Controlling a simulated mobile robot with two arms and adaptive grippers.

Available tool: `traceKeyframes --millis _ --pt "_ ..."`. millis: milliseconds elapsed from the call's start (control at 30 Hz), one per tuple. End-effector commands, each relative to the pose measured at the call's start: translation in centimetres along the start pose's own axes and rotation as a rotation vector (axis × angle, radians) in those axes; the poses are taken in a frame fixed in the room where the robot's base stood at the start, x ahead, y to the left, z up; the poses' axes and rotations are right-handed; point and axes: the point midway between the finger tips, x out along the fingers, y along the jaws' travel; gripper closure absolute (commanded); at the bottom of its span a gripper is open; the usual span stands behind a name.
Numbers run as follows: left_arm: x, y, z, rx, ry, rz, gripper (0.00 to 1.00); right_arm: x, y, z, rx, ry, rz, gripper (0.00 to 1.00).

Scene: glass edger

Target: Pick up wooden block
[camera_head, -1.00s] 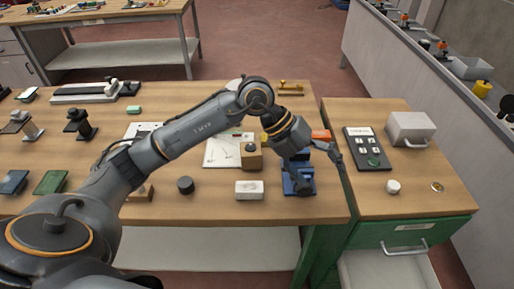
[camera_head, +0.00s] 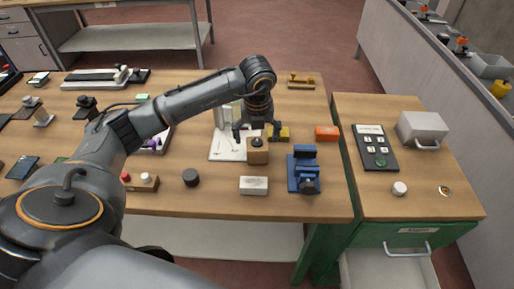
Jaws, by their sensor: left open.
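I cannot tell whether a finger touches the block. My right gripper does not show.
A yellow piece (camera_head: 280,133) and an orange box (camera_head: 327,132) lie behind.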

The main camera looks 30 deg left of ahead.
Motion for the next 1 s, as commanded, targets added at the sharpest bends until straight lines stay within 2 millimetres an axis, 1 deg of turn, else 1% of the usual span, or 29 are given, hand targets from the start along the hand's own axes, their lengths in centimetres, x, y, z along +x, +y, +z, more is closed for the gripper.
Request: traceKeyframes --millis 133,267,300,400,500,667,700,767,800,867,900,1000 --pt "1.0 0.0 0.0 -0.001 0.005 0.002 0.15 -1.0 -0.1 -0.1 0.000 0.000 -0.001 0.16" --pt "3.0 -0.1 0.0 0.001 0.005 0.004 0.15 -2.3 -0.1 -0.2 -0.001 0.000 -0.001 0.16" --pt "3.7 -0.1 0.1 0.000 0.004 0.002 0.15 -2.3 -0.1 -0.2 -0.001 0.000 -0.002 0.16" --pt "4.9 -0.1 0.0 0.000 0.003 0.000 0.15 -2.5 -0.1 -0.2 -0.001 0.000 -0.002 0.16" --pt "5.3 -0.2 0.1 0.001 0.001 0.000 0.15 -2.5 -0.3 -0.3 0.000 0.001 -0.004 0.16" --pt "5.4 -0.2 0.1 0.002 0.001 -0.001 0.15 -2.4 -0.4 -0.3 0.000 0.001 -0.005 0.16" --pt "5.4 -0.2 0.1 0.001 0.001 -0.001 0.19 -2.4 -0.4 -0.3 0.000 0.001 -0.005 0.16" --pt "5.4 -0.2 0.1 0.001 0.001 -0.001 0.31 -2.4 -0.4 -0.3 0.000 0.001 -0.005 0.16" --pt "5.4 -0.2 0.1 0.001 0.001 -0.001 0.40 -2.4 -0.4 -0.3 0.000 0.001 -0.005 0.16" --pt "5.4 -0.2 0.1 0.001 0.001 -0.001 0.52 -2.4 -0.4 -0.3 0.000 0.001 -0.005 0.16" --pt "5.4 -0.2 0.1 0.001 0.001 -0.001 0.60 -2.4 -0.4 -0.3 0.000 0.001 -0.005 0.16" --pt "5.4 -0.2 0.1 0.001 0.001 -0.001 0.78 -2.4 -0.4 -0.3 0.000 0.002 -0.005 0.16"
